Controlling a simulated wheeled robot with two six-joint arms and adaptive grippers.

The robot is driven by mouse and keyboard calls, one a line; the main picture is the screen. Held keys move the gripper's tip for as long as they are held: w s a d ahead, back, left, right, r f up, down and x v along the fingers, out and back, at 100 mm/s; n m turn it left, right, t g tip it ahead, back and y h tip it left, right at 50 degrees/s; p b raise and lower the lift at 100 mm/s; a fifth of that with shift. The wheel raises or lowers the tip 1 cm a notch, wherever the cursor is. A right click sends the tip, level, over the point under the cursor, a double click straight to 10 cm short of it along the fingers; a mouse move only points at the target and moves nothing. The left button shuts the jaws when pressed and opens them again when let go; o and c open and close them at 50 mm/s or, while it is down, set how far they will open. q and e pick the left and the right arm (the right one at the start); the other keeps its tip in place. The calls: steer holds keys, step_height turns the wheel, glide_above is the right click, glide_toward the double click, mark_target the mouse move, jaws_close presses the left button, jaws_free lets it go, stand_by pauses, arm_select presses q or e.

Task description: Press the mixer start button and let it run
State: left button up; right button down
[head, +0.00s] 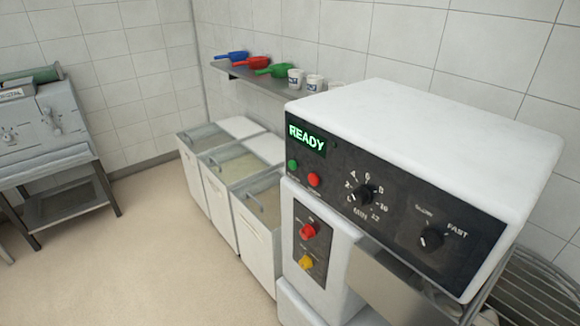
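The mixer (420,160) stands at the right, with a white top and a black control panel facing me. Its display (306,138) reads READY in green. Below the display are a green button (292,165) and a red button (314,180). A timer dial (362,195) marked MIN and a SLOW/FAST speed knob (431,239) sit further right on the panel. A lower panel holds a red knob or button (307,231) and a yellow one (306,262). Neither of my grippers is in view.
A wall shelf (262,80) holds blue, red and green scoops and several white mugs. White ingredient bins (222,200) with partly open lids stand left of the mixer. A grey machine (45,125) on a stand is at far left. The floor (150,260) between is clear.

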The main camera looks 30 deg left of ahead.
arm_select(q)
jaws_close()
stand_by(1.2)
